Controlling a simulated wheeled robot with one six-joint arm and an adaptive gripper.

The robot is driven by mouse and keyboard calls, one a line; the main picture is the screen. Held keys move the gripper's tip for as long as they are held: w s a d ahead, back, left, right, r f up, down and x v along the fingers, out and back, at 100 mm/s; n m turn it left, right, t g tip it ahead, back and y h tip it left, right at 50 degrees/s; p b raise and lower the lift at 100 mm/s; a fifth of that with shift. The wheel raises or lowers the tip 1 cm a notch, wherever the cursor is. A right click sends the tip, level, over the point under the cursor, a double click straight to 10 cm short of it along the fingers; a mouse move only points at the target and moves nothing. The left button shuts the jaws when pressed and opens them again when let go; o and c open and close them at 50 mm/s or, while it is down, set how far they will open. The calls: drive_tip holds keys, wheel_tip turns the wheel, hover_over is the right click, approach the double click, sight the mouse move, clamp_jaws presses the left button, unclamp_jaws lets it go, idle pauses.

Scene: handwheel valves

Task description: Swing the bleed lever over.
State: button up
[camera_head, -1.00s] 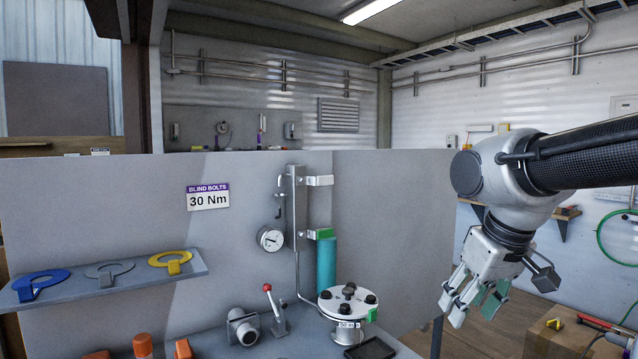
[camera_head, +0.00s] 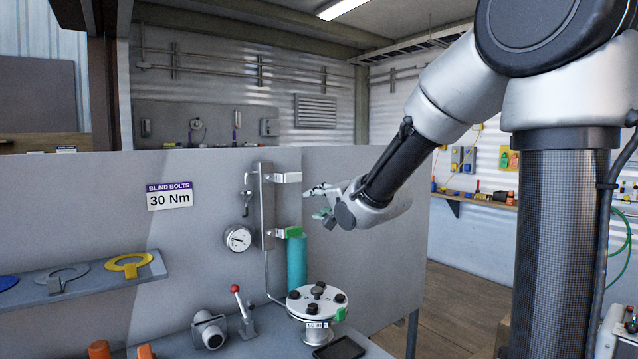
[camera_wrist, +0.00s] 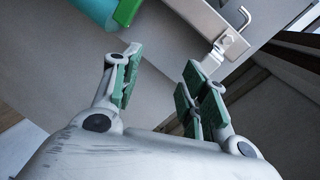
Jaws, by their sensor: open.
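A red-knobbed lever (camera_head: 240,304) stands on the bench beside a grey cylindrical fitting, leaning left at its top. A small hooked handle (camera_head: 247,188) also shows on the pipework above the round gauge (camera_head: 238,238). Neither is labelled, so I cannot tell which is the bleed lever. My gripper (camera_head: 313,203) is open and empty, pointing left at the height of the upright metal channel, apart from the red-knobbed lever and above it. In the wrist view my open fingers (camera_wrist: 160,70) have green pads, with a metal bracket (camera_wrist: 198,20) beyond them.
A teal cylinder (camera_head: 297,262) and a green block (camera_head: 291,232) are just below my gripper. A bolted flange (camera_head: 317,302) stands on the bench. A shelf with ring-shaped blanks (camera_head: 70,283) juts out at left. Open floor (camera_head: 460,300) lies right of the panel.

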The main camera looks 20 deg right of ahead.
sight(295, 177)
wheel_tip(295, 177, up, 6)
drive_tip(key=a+f+m+t+y, duration=0.1)
drive_tip(key=m+t+y, duration=0.1)
drive_tip(key=m, duration=0.1)
drive_tip(key=x, duration=0.9)
drive_tip(key=shift+r, duration=0.15)
drive_tip(key=shift+w, duration=0.1)
drive_tip(key=shift+c, duration=0.4)
drive_tip(key=c, duration=0.7)
drive_tip(key=shift+r, duration=0.1)
